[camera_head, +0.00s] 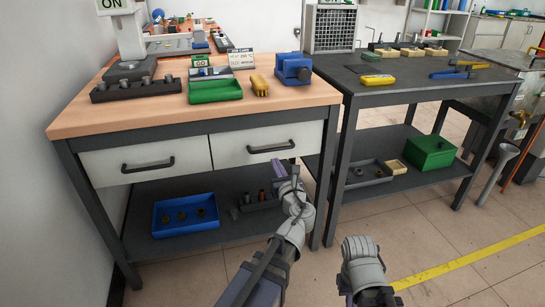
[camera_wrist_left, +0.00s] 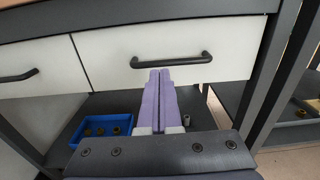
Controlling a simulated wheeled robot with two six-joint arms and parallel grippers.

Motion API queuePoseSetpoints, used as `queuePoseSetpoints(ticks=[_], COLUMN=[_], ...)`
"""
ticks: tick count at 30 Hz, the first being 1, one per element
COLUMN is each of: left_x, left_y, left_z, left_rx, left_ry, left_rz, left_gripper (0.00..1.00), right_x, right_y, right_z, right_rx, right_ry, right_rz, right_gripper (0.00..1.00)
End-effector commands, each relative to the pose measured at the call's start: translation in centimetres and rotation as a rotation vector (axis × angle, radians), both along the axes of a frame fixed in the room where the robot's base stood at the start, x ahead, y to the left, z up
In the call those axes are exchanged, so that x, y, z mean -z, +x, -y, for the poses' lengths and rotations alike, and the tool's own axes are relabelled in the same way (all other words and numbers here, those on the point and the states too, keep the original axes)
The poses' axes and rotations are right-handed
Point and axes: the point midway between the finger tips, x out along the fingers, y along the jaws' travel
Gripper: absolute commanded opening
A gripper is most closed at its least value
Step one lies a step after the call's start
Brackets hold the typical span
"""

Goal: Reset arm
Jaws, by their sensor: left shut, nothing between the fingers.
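My left gripper (camera_head: 279,166) is in front of the right-hand drawer (camera_head: 268,146) of the wood-topped workbench, near the black handle. In the left wrist view its two purple fingers (camera_wrist_left: 160,74) are pressed together with nothing between them. Their tips appear just below the black drawer handle (camera_wrist_left: 171,60); whether they touch it I cannot tell. The drawer looks closed. Part of my right arm shows at the lower middle of the head view, but its gripper does not show.
The wooden bench top (camera_head: 150,115) carries a green tray (camera_head: 215,90), a blue vise (camera_head: 293,68) and a dark block with cylinders (camera_head: 136,88). A blue tray (camera_head: 185,215) sits on the lower shelf. A dark table (camera_head: 420,85) stands to the right. Open floor lies in front.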

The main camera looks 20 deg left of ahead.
Motion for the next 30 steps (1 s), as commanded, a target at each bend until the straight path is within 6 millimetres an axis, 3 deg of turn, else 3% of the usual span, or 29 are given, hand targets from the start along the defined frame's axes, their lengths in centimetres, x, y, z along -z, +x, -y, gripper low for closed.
queuePoseSetpoints(ticks=[4, 14, 17, 20, 23, 27, 30], left_x=[0.0, 0.1, 0.7, 2.9, 6.6, 12.3, 15.5], left_y=[-1.0, -1.2, -1.7, -3.1, -5.6, -10.0, -13.4], left_z=[0.7, 0.8, 0.6, 0.4, 0.9, 3.5, 6.3], left_rx=[0.0, -0.002, -0.027, -0.105, -0.257, -0.563, -0.806], left_ry=[0.0, -0.007, -0.101, -0.351, -0.713, -1.186, -1.428], left_rz=[0.0, 0.001, 0.022, 0.074, 0.142, 0.222, 0.258], left_gripper=[0.0, 0.0, 0.0, 0.0, 0.0, 0.0, 0.0], right_x=[0.0, 0.0, -0.1, -0.4, -0.8, -1.2, -1.5], right_y=[0.0, 0.0, 0.0, 0.0, 0.0, 0.0, 0.0], right_z=[0.0, 0.0, 0.0, 0.0, 0.0, 0.0, 0.0], right_rx=[0.0, 0.0, 0.0, 0.001, 0.001, 0.002, 0.003], right_ry=[0.0, 0.0, 0.0, 0.0, -0.001, -0.001, -0.002], right_rz=[0.0, 0.0, 0.0, 0.0, 0.0, 0.0, 0.0], right_gripper=[0.0, 0.0, 0.0, 0.0, 0.0, 0.0, 0.0])
